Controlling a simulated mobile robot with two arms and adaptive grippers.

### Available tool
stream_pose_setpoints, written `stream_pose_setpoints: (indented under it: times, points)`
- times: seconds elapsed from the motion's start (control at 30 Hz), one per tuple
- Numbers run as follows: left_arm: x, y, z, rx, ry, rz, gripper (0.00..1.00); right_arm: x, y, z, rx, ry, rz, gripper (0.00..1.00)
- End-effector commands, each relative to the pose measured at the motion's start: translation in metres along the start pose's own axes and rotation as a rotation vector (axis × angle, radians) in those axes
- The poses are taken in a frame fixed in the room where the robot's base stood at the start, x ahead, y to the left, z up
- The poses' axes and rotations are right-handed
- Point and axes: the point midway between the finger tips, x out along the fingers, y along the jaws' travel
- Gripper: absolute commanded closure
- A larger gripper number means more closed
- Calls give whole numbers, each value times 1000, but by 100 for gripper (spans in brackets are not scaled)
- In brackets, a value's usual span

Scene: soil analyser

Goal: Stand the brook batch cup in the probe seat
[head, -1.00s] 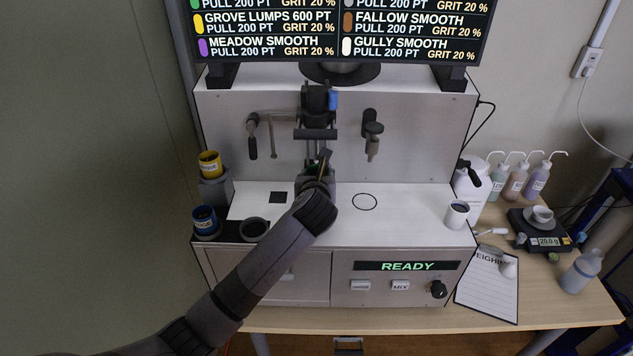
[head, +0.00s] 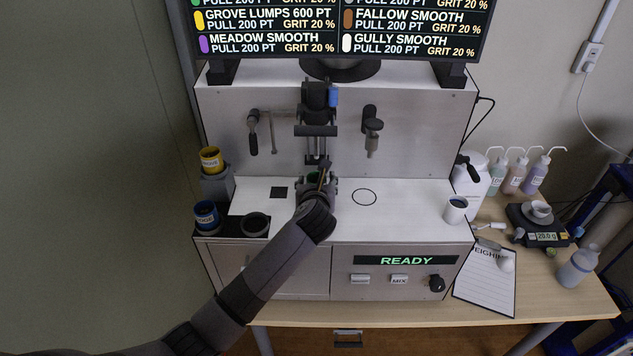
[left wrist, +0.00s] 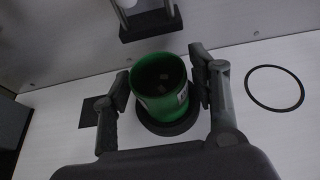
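A green cup (left wrist: 158,90), taken to be the brook batch cup, is upright between the fingers of my left gripper (left wrist: 160,86) in the left wrist view. Dark contents show inside it, and its label is turned aside and not readable. In the head view my left gripper (head: 320,182) is under the machine's central head (head: 318,100), and the cup is mostly hidden. My right gripper is not in view.
A yellow cup (head: 210,160) and a blue cup (head: 206,215) stand at the left beside an empty dark ring (head: 255,224). A white cup (head: 456,210) stands at the right. The deck by the drawn circle (head: 364,197) is clear. The display (head: 405,260) reads READY.

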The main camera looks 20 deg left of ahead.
Motion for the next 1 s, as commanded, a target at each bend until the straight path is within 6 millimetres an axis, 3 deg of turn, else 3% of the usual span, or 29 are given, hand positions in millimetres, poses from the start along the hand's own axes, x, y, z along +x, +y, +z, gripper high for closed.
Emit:
stream_pose_setpoints:
  times: [0.47,1.0]
  points:
    - [-9,0,2,-1,-1,-1,42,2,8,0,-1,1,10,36]
    - [-105,-1,1,-1,-1,-2,42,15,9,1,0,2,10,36]
